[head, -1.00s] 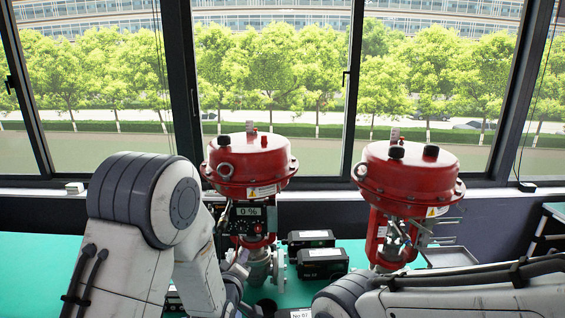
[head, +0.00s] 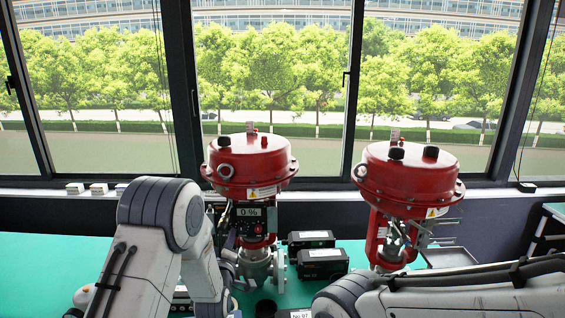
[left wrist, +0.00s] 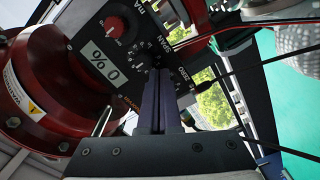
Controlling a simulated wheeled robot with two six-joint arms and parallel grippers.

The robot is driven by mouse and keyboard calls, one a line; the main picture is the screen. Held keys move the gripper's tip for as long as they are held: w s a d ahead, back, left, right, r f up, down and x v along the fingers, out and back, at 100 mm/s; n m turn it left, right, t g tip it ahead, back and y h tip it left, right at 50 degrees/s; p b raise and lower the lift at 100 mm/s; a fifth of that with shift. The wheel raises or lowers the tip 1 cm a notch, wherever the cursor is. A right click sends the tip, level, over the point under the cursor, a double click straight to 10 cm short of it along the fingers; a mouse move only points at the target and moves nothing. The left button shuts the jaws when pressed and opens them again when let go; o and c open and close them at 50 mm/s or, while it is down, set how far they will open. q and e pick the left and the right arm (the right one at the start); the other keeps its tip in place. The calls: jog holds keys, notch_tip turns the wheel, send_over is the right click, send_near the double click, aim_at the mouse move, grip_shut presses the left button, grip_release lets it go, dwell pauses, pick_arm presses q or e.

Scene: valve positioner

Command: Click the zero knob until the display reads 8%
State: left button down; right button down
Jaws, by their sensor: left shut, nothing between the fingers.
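The left red valve actuator (head: 250,167) carries a dark positioner box under its dome. Its display (head: 250,212) reads 0%, and the same display (left wrist: 104,64) reads 0% turned over in the left wrist view. A larger round knob with a red mark (left wrist: 113,27) sits beside the display. Small controls and white lettering lie by my fingertips; I cannot tell surely which is the zero knob. My left gripper (left wrist: 160,76) is shut and empty, its tips close to the panel; contact cannot be told. My right gripper is out of view.
A second red valve actuator (head: 408,180) stands to the right. Black boxes (head: 322,264) lie on the green table (head: 40,262) between them. A grey tray (head: 450,257) is at the right. Thin cables cross near my left gripper.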

pick_arm(q)
jog(key=shift+w, duration=0.15)
jog(key=shift+a+r, duration=0.15)
jog(key=shift+a, duration=0.2)
dwell(0.8)
jog(key=shift+b, duration=0.3)
jog(key=shift+a+f+b, duration=0.2)
jog(key=shift+a+b, duration=0.05)
jog(key=shift+b, duration=0.85)
jog(key=shift+r, duration=0.1)
jog(key=s+d+b, duration=0.1)
jog(key=s+b, duration=0.2)
jog(key=s, duration=0.3)
jog(key=shift+f, duration=0.3)
